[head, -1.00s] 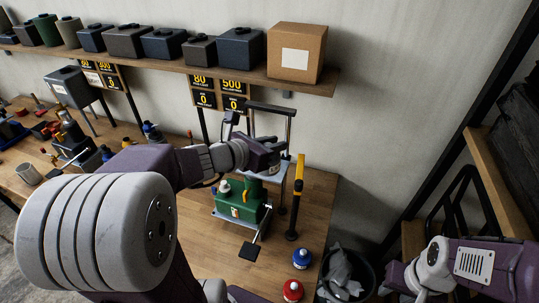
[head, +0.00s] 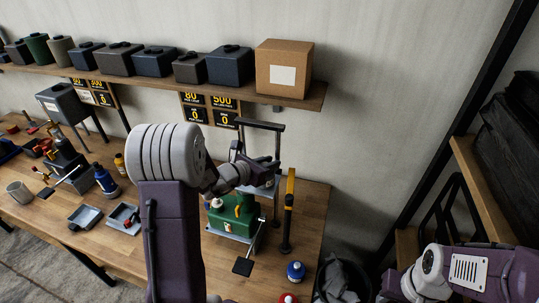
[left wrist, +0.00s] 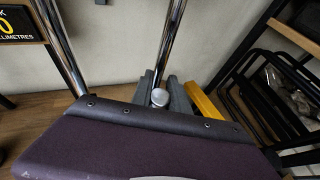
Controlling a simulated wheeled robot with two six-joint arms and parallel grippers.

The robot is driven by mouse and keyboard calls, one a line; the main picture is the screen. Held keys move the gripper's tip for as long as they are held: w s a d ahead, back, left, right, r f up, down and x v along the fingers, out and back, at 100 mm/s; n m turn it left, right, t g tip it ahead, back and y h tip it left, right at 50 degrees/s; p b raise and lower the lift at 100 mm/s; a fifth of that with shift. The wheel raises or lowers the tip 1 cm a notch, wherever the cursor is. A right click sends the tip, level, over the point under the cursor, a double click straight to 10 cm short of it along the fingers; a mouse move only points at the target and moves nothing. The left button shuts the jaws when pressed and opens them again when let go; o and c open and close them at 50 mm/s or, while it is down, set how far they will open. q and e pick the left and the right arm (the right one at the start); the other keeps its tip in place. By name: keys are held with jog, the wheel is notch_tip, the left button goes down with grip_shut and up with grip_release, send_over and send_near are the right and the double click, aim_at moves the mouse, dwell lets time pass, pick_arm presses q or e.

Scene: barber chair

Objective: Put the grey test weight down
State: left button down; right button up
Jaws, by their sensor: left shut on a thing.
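My left gripper (head: 268,172) is between the chrome posts of a green-based test stand (head: 236,216), under its dark crossbar. In the left wrist view its fingers (left wrist: 162,95) are shut on a small light-grey round piece (left wrist: 160,98), which I take to be the grey test weight. How much of the weight lies below the fingers is hidden. In the head view my gripper hides it. The stand's pale plate (head: 266,188) shows just below the gripper; I cannot tell whether the weight touches it. My right arm is at the lower right, its fingers out of sight.
A yellow-and-black upright handle (head: 289,210) stands close to the right of the gripper. A blue-capped bottle (head: 296,271) stands near the bench's right edge. A shelf (head: 160,80) with dark boxes and a cardboard box (head: 284,68) runs above. A bin (head: 342,278) stands off the bench.

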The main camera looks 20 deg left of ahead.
pick_arm(q)
jog(key=shift+w+a, duration=0.15)
jog(key=shift+a, duration=0.05)
jog(key=shift+s+d, duration=0.1)
jog(key=shift+s, duration=0.1)
jog(key=c, duration=1.3)
grip_release()
jog(key=shift+f, duration=0.15)
jog(key=shift+s, duration=0.1)
jog(key=shift+r, duration=0.25)
jog(key=shift+f+b+v, duration=0.25)
jog(key=shift+b+v, duration=0.45)
jog(key=shift+v, duration=0.5)
jog(key=b+v, duration=0.1)
jog(key=v, duration=0.8)
jog(key=shift+s+r, duration=0.15)
jog(key=shift+s, duration=0.1)
